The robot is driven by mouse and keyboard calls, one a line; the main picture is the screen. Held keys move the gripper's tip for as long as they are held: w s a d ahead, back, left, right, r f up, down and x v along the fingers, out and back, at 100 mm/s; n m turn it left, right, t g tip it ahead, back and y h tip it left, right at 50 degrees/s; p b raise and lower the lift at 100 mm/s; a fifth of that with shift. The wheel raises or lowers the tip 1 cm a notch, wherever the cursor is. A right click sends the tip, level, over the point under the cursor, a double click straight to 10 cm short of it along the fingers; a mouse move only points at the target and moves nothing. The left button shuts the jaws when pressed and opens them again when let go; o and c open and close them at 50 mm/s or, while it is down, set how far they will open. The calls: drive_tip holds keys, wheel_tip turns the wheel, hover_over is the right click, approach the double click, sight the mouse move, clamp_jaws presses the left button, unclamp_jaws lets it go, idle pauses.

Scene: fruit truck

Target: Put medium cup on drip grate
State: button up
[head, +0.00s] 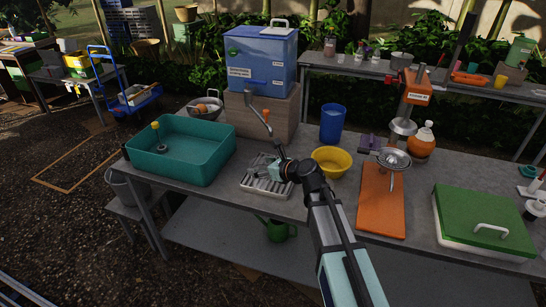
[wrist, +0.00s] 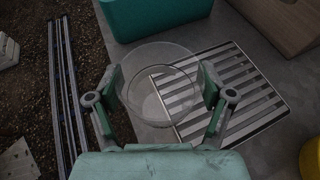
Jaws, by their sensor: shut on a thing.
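The clear, see-through cup (wrist: 147,60) is between the two fingers of my gripper (wrist: 161,88) in the wrist view, its wide mouth facing the camera. My gripper is shut on it. The metal drip grate (wrist: 250,98) is a slatted tray on the table. In the wrist view the cup overlaps the grate's left edge, partly over slats and partly over bare table. In the head view my gripper (head: 274,168) is over the back of the drip grate (head: 262,190), and the cup is hard to make out. I cannot tell whether the cup's base touches the grate.
A teal basin (head: 180,150) stands left of the grate. Behind is a blue dispenser (head: 262,60) on a wooden block (head: 250,112), its crank and spout close above my gripper. A yellow bowl (head: 332,161) and orange board (head: 380,205) are to the right.

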drive_tip(key=shift+w+d+f+p, duration=0.5)
drive_tip(key=shift+w+f+p, duration=0.1)
drive_tip(key=shift+w, duration=1.3)
drive_tip(key=shift+w+d+f+p, duration=0.5)
drive_tip(key=shift+w+f+p, duration=0.1)
drive_tip(key=shift+w, duration=1.35)
drive_tip(key=shift+w+d+f+p, duration=0.5)
drive_tip(key=shift+w+p, duration=0.1)
drive_tip(key=shift+w, duration=1.3)
drive_tip(key=shift+f, duration=0.1)
drive_tip(key=o, duration=1.1)
drive_tip(key=shift+s+d+r, duration=0.2)
drive_tip(key=shift+s+d, duration=0.1)
drive_tip(key=shift+d, duration=0.05)
drive_tip(key=b+v, duration=0.2)
drive_tip(key=v, duration=0.9)
drive_tip(key=shift+b, duration=0.3)
